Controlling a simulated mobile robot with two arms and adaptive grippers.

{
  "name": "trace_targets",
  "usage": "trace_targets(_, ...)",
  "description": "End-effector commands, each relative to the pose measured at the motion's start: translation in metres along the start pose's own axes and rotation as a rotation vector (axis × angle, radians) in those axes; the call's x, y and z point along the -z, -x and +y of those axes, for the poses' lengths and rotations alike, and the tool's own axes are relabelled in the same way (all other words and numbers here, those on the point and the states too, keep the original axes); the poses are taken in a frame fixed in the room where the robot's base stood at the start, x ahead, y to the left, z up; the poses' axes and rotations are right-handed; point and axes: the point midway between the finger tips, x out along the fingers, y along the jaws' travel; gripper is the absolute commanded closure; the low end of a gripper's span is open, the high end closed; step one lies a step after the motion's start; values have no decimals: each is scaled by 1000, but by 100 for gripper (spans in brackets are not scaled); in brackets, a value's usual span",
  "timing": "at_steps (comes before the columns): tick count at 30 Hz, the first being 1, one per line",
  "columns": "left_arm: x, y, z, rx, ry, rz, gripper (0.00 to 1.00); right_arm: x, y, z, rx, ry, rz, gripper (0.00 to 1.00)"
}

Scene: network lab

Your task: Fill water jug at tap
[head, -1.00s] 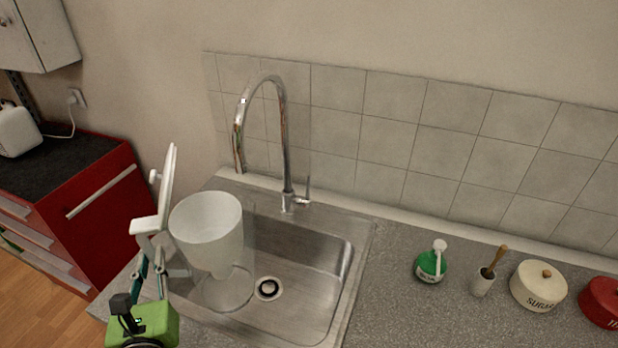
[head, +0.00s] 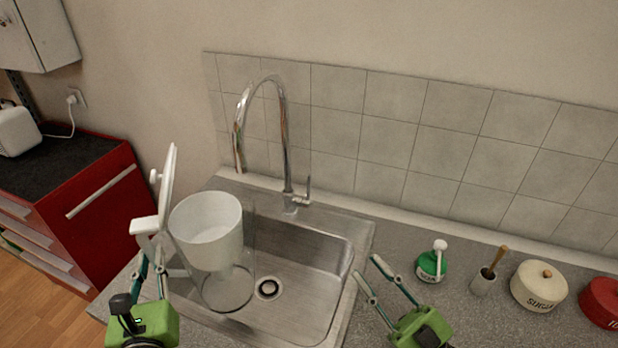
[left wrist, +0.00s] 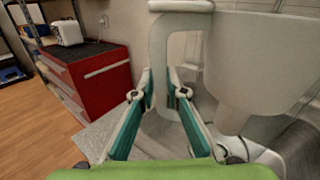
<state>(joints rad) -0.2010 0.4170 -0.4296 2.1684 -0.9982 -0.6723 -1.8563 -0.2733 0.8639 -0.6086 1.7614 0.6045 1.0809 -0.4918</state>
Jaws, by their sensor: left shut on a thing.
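The water jug (head: 207,232) is held over the left part of the sink, roughly upright. It has a white funnel-like upper part, a clear lower body and an open top, with its white lid (head: 168,190) raised on the left. My left gripper (head: 152,262) is shut on the jug's white handle, which shows between the fingers in the left wrist view (left wrist: 160,75). The chrome tap (head: 285,130) arches behind the jug, its spout end above and behind the rim in the picture. No stream shows. My right gripper (head: 366,266) is open and empty at the sink's right edge.
The steel sink (head: 310,265) has a drain (head: 268,288). On the counter to the right stand a green bottle (head: 431,264), a small pot with a wooden handle (head: 485,280), a sugar tin (head: 538,286) and a red tin (head: 602,300). A red cabinet (head: 95,205) stands at left.

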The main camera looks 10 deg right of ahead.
Motion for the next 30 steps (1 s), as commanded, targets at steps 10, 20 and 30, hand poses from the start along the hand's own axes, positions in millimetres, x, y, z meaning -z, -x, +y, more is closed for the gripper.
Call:
trace_targets(10,-4,0,-1,2,4,-7,100,-113,-103,2,156,-251,-311,77)
trace_targets(20,-4,0,-1,2,4,-7,100,-177,-151,62,-29,-387,-546,77)
trace_targets(30,-4,0,-1,2,4,-7,100,-198,-180,70,-67,-407,-568,77)
